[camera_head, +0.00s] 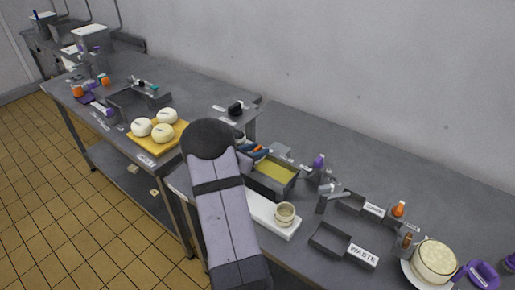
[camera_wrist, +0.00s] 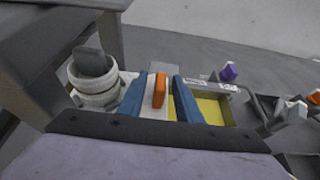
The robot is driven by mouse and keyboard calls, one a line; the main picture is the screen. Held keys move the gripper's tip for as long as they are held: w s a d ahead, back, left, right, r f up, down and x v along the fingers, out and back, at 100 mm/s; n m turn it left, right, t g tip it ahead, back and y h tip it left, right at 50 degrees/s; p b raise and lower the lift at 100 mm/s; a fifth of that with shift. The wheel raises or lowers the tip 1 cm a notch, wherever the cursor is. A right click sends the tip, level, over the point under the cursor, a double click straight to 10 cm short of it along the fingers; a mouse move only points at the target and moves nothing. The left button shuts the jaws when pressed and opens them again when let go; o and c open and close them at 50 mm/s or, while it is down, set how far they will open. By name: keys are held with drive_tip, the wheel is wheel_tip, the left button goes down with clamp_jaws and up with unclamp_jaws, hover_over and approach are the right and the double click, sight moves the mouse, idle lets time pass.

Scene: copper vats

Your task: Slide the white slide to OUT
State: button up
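My gripper (camera_wrist: 161,82) has two blue fingers, spread apart, pointing at the bench. An upright orange piece (camera_wrist: 160,90) stands between them on a pale strip (camera_wrist: 150,112), with visible gaps on both sides. I cannot tell whether this strip is the white slide, and no OUT marking is readable. In the head view, my gripper (camera_head: 256,153) is low over the bench behind the yellow-lined tray (camera_head: 291,187), partly hidden by my arm. The same tray shows just right of the fingers in the wrist view (camera_wrist: 232,112).
A pale round vessel with a grey top (camera_wrist: 94,88) stands left of the fingers. A purple knob (camera_wrist: 229,72) is beyond the tray. A white board (camera_head: 285,230) carries a small jar (camera_head: 285,212). The WASTE bin (camera_head: 328,240) and a cheese-like wheel (camera_head: 436,262) are right.

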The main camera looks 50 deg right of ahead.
drive_tip(key=shift+d+f, duration=0.1)
drive_tip(key=shift+d, duration=0.1)
clamp_jaws()
drive_tip(key=shift+s, duration=0.1)
drive_tip(key=shift+s+f, duration=0.1)
drive_tip(key=shift+s, duration=0.1)
drive_tip(key=s+b, duration=1)
drive_tip(key=s, duration=0.5)
drive_tip(key=shift+s, duration=0.35)
